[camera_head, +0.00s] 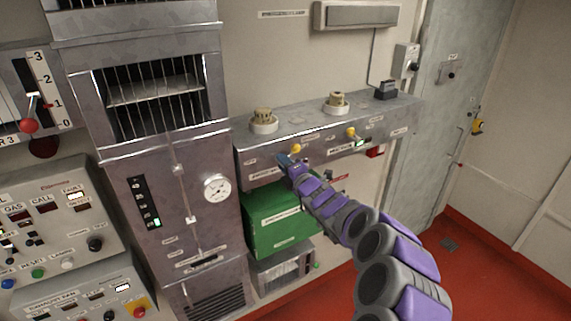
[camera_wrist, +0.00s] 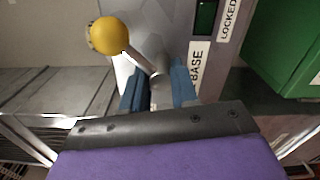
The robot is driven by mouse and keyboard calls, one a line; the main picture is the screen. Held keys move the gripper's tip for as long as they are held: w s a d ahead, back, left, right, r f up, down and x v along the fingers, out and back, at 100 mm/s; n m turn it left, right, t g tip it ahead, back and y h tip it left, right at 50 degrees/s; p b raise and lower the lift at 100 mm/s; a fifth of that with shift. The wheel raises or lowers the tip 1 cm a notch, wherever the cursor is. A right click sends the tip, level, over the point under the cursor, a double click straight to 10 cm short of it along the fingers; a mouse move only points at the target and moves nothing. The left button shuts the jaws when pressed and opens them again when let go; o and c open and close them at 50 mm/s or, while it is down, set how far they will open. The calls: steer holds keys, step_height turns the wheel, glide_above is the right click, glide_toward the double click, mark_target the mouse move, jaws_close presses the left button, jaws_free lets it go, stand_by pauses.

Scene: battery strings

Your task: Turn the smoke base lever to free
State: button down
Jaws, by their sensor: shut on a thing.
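The smoke base lever shows in the wrist view as a yellow ball knob (camera_wrist: 110,38) on a silver shaft, tilted up and left. In the head view its yellow knob (camera_head: 296,148) sits on the front of the grey metal housing (camera_head: 400,112), at the left. A label ending in "BASE" (camera_wrist: 196,68) and a "LOCKED" label (camera_wrist: 229,20) are beside it. My gripper (camera_wrist: 158,88) has its blue fingers on either side of the shaft's lower end, shut on the lever. In the head view my gripper (camera_head: 286,160) is just below and left of the knob. The fingers hide the pivot.
A second yellow-knobbed lever (camera_head: 351,132) is further right on the housing. Two round detectors (camera_head: 263,121) (camera_head: 337,102) sit on top. A green box (camera_head: 281,218) is below. A grey cabinet with a gauge (camera_head: 216,187) stands left. Red floor (camera_head: 480,255) is open at right.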

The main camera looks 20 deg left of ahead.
steer(key=shift+w+d+r, duration=0.1)
steer(key=shift+d+r, duration=0.05)
steer(key=shift+r, duration=0.35)
steer(key=c, duration=1.3)
jaws_free()
steer(key=o, duration=0.3)
steer(key=shift+w+a+f, duration=0.25)
steer(key=shift+w+f, duration=0.2)
steer(key=shift+o, duration=0.5)
steer(key=shift+a+f, duration=0.15)
steer(key=shift+a, duration=0.05)
steer(key=shift+s, duration=0.3)
steer(key=b+v, duration=0.4)
steer(key=v, duration=1.3)
steer(key=shift+b, duration=0.3)
steer(key=shift+f, duration=0.1)
